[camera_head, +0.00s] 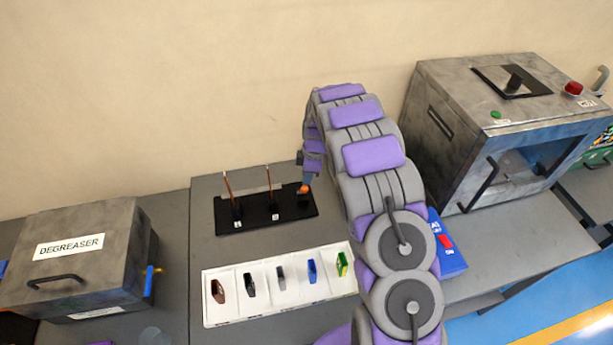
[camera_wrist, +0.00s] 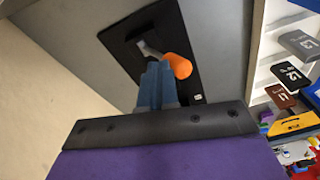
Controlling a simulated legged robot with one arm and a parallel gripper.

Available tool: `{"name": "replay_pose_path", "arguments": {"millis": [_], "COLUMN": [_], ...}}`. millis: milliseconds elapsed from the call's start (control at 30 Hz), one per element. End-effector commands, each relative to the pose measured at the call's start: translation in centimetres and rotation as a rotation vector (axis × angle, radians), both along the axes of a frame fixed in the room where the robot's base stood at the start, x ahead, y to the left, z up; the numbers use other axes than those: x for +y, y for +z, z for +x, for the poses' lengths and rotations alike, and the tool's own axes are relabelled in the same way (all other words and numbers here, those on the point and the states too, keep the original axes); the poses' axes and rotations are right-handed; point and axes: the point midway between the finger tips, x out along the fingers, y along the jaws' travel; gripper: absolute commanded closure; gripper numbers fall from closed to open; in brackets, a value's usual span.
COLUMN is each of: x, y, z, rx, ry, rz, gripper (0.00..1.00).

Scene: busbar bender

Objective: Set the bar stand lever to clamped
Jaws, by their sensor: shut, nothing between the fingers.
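The bar stand (camera_head: 240,215) is a black plate on the grey table, with two upright copper-coloured bars (camera_head: 229,185) standing in it. Its lever has an orange knob (camera_head: 303,189) at the stand's right end. In the wrist view the stand (camera_wrist: 185,35) is a dark plate, and the orange knob (camera_wrist: 180,66) shows just beyond my fingertips. My gripper (camera_head: 306,180) reaches down at the knob, and its blue fingers (camera_wrist: 157,82) are shut with nothing between them. The fingers overlap the lever shaft in the wrist view; I cannot tell whether they touch it.
A white tray (camera_head: 207,313) with several coloured pieces in compartments lies in front of the stand. A grey degreaser box (camera_head: 95,215) is at the left. A large grey machine (camera_head: 432,80) and a blue box (camera_head: 450,262) are at the right. A plain wall rises behind.

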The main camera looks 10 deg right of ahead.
Motion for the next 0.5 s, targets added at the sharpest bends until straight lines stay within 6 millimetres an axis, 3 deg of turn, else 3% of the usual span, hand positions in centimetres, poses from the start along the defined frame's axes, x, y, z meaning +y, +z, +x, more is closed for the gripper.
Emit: {"name": "replay_pose_path", "arguments": {"millis": [500], "x": [0.2], "y": [-1.5], "z": [-2.7], "rx": [-0.216], "ry": [0.001], "rz": [0.004], "gripper": [1.0]}}
